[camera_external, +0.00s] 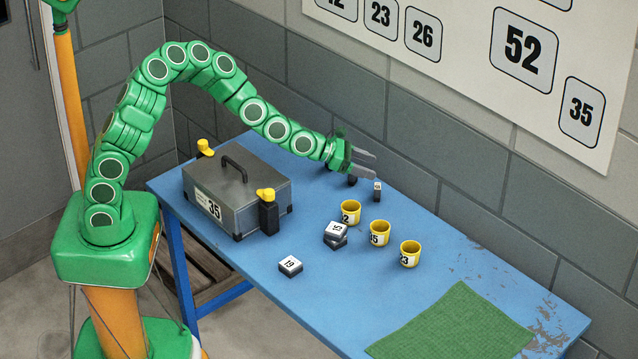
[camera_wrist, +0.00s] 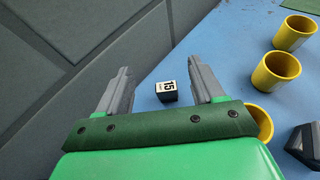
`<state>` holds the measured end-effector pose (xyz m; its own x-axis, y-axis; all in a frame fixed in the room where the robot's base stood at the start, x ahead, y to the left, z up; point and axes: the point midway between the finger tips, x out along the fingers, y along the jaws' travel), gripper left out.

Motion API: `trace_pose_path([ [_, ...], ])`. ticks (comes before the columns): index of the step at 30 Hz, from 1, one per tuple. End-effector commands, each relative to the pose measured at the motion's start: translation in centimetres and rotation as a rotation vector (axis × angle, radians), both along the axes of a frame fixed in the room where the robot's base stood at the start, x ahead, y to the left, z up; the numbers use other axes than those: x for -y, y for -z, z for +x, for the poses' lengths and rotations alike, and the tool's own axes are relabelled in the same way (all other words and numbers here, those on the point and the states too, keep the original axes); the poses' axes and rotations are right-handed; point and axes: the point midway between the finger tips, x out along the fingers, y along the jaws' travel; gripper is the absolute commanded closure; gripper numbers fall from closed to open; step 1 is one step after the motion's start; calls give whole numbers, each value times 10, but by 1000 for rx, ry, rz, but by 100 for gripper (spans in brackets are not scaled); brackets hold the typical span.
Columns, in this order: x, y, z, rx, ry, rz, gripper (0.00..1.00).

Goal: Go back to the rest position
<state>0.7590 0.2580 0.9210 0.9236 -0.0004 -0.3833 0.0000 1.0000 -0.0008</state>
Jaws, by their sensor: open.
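My gripper (camera_external: 365,161) is at the end of my green arm, which arches out over the blue table (camera_external: 325,292) from the left. It is near the grey block wall, above the table's far side. In the wrist view its two grey fingers (camera_wrist: 158,68) stand wide apart with nothing between them. A small dark block with a white face numbered 15 (camera_wrist: 168,91) lies on the table beyond the fingers, apart from them. A small block with a white face (camera_external: 377,190) stands near the gripper in the external view.
Three yellow cups (camera_external: 350,212) (camera_external: 379,233) (camera_external: 409,254) stand mid-table. Beside them are stacked blocks (camera_external: 336,234) and a block marked 19 (camera_external: 290,266). A grey case (camera_external: 240,190) with yellow-topped posts sits under my arm. A green mat (camera_external: 455,325) lies at the front right.

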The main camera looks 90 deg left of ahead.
Motion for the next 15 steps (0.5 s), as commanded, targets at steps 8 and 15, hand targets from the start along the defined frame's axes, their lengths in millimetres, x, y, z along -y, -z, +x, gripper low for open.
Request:
trace_pose_path([
  [8,1,-2,1,3,4,4,32],
  [15,44,-63,15,107,157,150,32],
])
